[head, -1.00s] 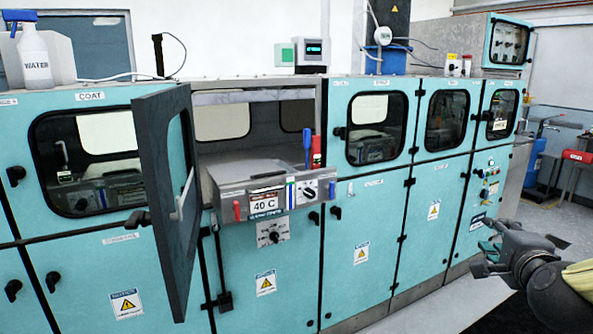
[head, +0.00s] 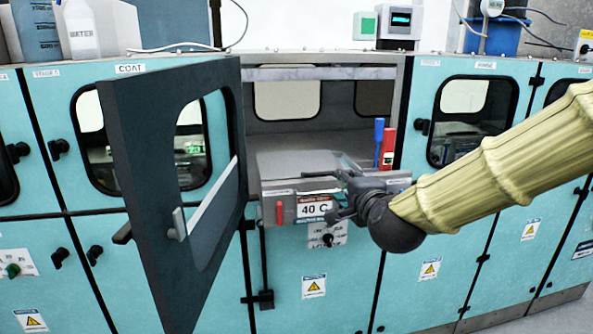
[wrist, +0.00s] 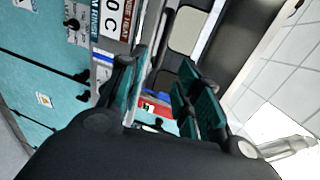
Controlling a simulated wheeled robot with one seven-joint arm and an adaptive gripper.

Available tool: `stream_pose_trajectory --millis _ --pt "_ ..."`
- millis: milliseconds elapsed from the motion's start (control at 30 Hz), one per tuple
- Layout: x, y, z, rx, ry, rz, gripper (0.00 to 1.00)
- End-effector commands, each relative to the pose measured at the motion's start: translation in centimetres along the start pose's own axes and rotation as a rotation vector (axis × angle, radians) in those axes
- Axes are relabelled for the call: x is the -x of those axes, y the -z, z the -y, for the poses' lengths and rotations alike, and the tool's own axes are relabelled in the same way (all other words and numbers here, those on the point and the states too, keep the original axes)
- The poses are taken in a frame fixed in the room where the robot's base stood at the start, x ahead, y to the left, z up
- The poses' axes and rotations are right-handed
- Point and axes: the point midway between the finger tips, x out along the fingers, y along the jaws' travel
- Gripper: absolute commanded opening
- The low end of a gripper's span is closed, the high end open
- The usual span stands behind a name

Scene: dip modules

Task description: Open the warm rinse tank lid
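The warm rinse tank (head: 270,203) is a grey box with a red-and-white "40 C" label, set in the open bay. Its flat grey lid (head: 290,165) lies down over the top, shut. A red handle (head: 280,212) shows at the front left. My gripper (head: 337,194) is in front of the tank's right half, hiding part of its front. In the wrist view my gripper (wrist: 165,92) has its two teal-padded fingers apart with nothing held; the tank's label (wrist: 112,18) is at upper left. I cannot tell whether a finger touches the tank.
A dark-framed door (head: 155,180) stands swung open left of the bay. Teal cabinets (head: 465,215) line both sides. The space above the lid is clear.

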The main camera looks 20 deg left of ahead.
Motion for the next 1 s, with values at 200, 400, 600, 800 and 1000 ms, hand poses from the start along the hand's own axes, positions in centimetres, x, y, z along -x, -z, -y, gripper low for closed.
stream_pose_trajectory --millis 200,400,600,800,1000 --pt "-1.9 -0.4 0.1 0.002 -0.001 0.006 0.34" --pt "-5.2 -0.7 0.2 0.003 -0.002 0.009 0.34" --pt "-8.2 -0.8 0.2 0.002 -0.001 0.009 0.34" --pt "-10.2 -0.7 0.1 0.002 0.0 0.008 0.34" --pt "-10.9 -0.6 0.0 0.001 0.0 0.008 0.34"
